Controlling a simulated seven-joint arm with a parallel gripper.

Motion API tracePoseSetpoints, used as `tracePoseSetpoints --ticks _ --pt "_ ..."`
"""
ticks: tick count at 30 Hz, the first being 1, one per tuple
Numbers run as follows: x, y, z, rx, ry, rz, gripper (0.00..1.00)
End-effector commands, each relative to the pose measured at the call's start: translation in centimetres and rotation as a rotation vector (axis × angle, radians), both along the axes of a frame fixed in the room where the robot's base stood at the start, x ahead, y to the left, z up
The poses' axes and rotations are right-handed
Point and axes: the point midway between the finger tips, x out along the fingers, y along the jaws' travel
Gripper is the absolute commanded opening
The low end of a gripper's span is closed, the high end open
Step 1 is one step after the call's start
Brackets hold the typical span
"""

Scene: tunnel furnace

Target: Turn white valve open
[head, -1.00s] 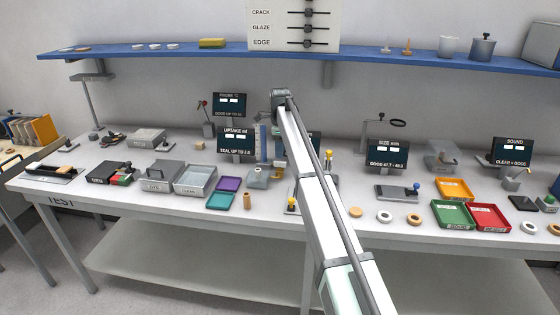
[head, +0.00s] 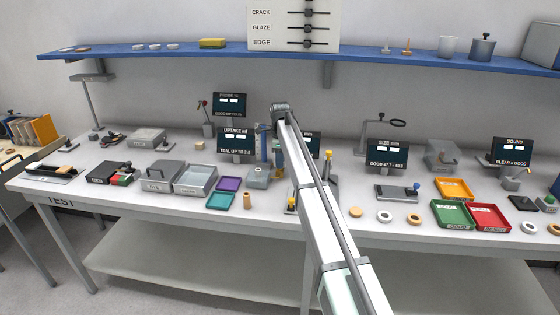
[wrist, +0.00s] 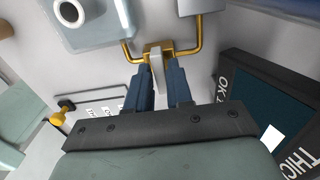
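The white valve lever (wrist: 157,74) sits on a brass pipe (wrist: 194,48) in the wrist view. My gripper (wrist: 160,72) has its two blue fingers on either side of the lever, close to it. Whether they press on it is not clear. In the head view, my gripper (head: 277,158) points down at the middle of the bench, behind a small grey block with a round top (head: 258,176). The lever cannot be made out there.
A pale block with a round white opening (wrist: 70,12) is at the wrist view's upper left. A dark display (wrist: 252,100) stands close at right. A purple tray (head: 228,184) and teal tray (head: 220,201) lie left of my gripper in the head view.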

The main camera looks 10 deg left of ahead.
Motion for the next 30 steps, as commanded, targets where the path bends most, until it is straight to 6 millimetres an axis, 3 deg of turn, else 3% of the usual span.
tracePoseSetpoints --ticks 6,20,30 --pt "-0.01 0.0 0.01 0.0 0.0 0.0 0.0" --pt "-0.02 0.01 0.02 0.0 0.0 0.034 0.0" --pt "0.0 0.06 0.02 -0.001 0.0 0.252 0.0"
